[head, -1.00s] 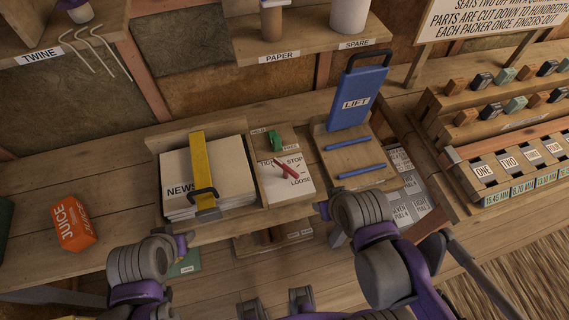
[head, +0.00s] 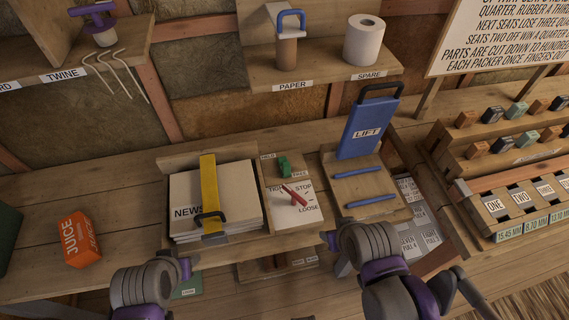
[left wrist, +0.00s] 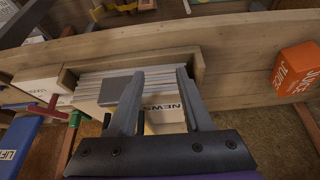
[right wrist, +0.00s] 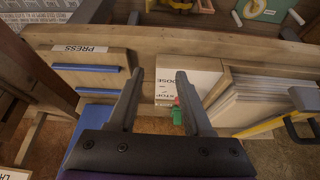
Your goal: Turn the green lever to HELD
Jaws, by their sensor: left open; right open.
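The small green lever (head: 284,167) stands on a panel between the newspaper stack and the blue lift press, behind the red lever (head: 295,196). A label beside it reads HELD or similar, with another to its right, both too small to read surely. In the right wrist view the green lever (right wrist: 177,116) shows between the open fingers of my right gripper (right wrist: 157,78), apart from them. My right gripper also shows in the head view (head: 328,238), short of the panel. My left gripper (left wrist: 155,75) is open and empty, over the front of the newspaper stack (left wrist: 165,108).
The blue LIFT plate (head: 368,128) stands right of the levers. A yellow strap with a dark handle (head: 209,190) crosses the newspapers. An orange juice carton (head: 79,240) lies at left. A shelf with paper rolls (head: 330,66) hangs above the bench.

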